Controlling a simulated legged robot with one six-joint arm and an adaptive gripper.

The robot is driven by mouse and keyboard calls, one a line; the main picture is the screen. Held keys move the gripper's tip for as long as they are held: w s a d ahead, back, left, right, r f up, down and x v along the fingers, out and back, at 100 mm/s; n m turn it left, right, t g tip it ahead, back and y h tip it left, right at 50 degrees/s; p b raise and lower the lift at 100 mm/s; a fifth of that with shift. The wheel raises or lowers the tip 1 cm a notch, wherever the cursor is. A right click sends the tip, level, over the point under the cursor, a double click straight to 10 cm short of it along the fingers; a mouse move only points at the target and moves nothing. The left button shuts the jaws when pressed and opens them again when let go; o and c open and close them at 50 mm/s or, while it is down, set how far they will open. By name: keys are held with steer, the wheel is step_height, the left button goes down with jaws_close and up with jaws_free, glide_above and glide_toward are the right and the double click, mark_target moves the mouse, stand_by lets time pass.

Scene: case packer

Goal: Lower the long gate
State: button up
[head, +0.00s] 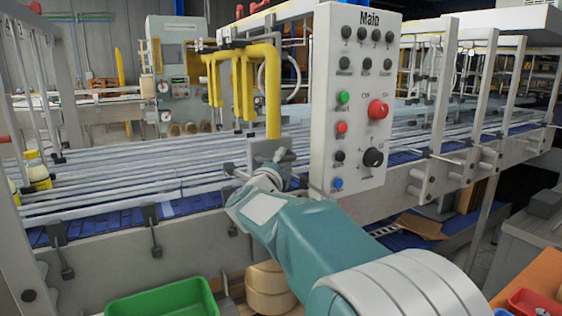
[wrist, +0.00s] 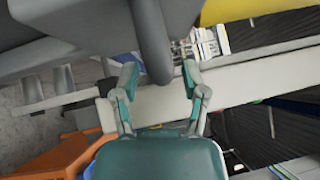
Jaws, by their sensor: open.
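My gripper (head: 270,172) reaches out over the near edge of the conveyor, just left of the control panel. In the wrist view my gripper (wrist: 160,80) is open, with its two green-grey fingers spread. A thick dark grey bar (wrist: 152,45) comes down from the top of that view and ends between or just above the fingertips; I cannot tell whether they touch. I cannot tell for sure which part is the long gate. Long pale rails (head: 150,165) run the length of the conveyor, and a yellow frame (head: 273,92) stands behind my gripper.
The white panel marked Main (head: 358,95), with buttons and a red knob, stands close right of my arm. A green bin (head: 165,298) is below at the left. Blue conveyor belt (head: 200,200) runs under the rails. Yellow-capped bottles (head: 38,175) stand at the left.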

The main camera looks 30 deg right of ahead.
steer(key=shift+w+d, duration=0.25)
jaws_close()
step_height(320, 180, down, 20)
steer(key=shift+r, duration=0.25)
